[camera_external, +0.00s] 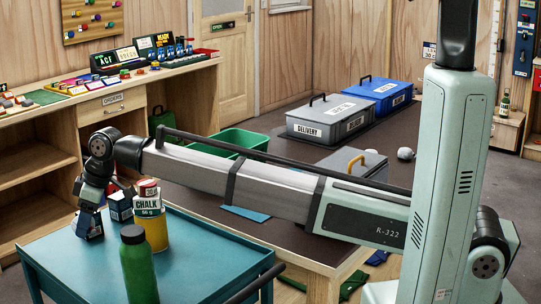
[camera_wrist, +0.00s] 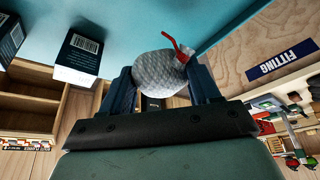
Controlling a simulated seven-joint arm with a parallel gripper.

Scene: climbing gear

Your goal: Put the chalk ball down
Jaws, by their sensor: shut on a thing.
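The chalk ball (camera_wrist: 158,73) is a pale, textured ball with a red cord loop at its top right in the wrist view. My gripper (camera_wrist: 163,82) is shut on it, with one dark blue finger on each side. In the external view my gripper (camera_external: 88,215) points down over the left part of the teal cart top (camera_external: 85,270). The ball is hard to make out there, mostly hidden by the fingers. I cannot tell whether it touches the cart top.
A yellow chalk tin (camera_external: 152,232), a small dark box (camera_external: 120,208) and a green bottle (camera_external: 138,268) stand on the cart, right of my gripper. The wrist view shows a barcoded box (camera_wrist: 78,55) near the ball. The cart's front left is clear.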

